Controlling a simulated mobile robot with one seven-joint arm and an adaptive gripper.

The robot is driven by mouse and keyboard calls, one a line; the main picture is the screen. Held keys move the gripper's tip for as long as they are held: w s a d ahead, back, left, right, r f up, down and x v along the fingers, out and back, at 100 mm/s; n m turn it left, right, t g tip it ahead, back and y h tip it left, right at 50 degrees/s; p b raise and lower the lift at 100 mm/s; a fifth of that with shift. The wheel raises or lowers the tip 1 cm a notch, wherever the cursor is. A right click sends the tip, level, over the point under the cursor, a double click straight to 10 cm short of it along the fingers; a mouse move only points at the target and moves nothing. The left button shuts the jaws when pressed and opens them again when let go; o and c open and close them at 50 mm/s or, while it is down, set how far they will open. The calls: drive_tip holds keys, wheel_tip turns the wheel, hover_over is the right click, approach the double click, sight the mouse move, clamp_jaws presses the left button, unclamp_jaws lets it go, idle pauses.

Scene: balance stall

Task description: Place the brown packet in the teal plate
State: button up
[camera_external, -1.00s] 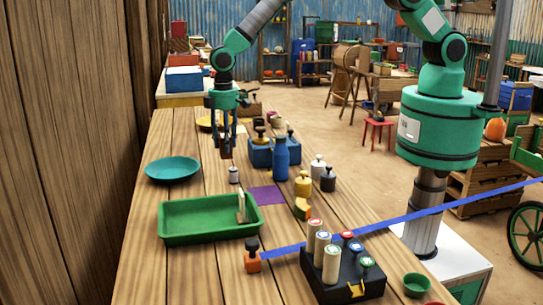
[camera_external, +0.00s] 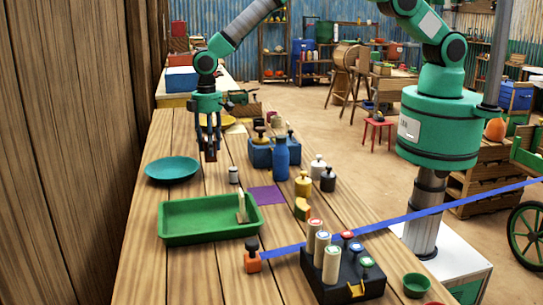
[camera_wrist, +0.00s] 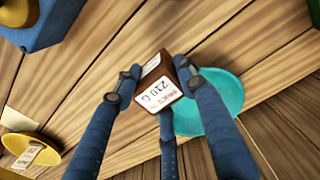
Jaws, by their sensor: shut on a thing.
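The brown packet (camera_wrist: 158,87) has a white label reading "210 G" and is held between the fingers of my gripper (camera_wrist: 155,85) in the wrist view. In the external view my gripper (camera_external: 209,155) hangs above the table, just right of the teal plate, and the packet shows only as a small dark shape at its fingertips. The teal plate (camera_external: 172,169) lies flat and empty on the left side of the table. It also shows in the wrist view (camera_wrist: 228,92), partly hidden behind the packet and fingers.
A green tray (camera_external: 210,234) stands in front of the plate. A small grey weight (camera_external: 234,175) stands near the plate's right. A blue bottle (camera_external: 281,160) and a blue block holder (camera_external: 262,155) stand further right. A yellow plate (camera_wrist: 28,150) lies behind my gripper.

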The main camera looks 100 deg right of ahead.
drive_tip(key=shift+w+d+f, duration=0.1)
drive_tip(key=shift+w+f, duration=0.05)
drive_tip(key=shift+w, duration=1.6)
drive_tip(key=shift+w+f, duration=0.2)
drive_tip(key=shift+w, duration=1.6)
drive_tip(key=shift+w+d+f, duration=0.1)
drive_tip(key=shift+w+f, duration=0.05)
drive_tip(key=shift+w, duration=1.6)
drive_tip(key=shift+f, duration=0.1)
drive_tip(key=shift+f, duration=1.65)
drive_tip(key=shift+f, duration=0.15)
drive_tip(key=o, duration=1.3)
wheel_tip(320, 180, up, 12)
drive_tip(key=shift+r, duration=0.15)
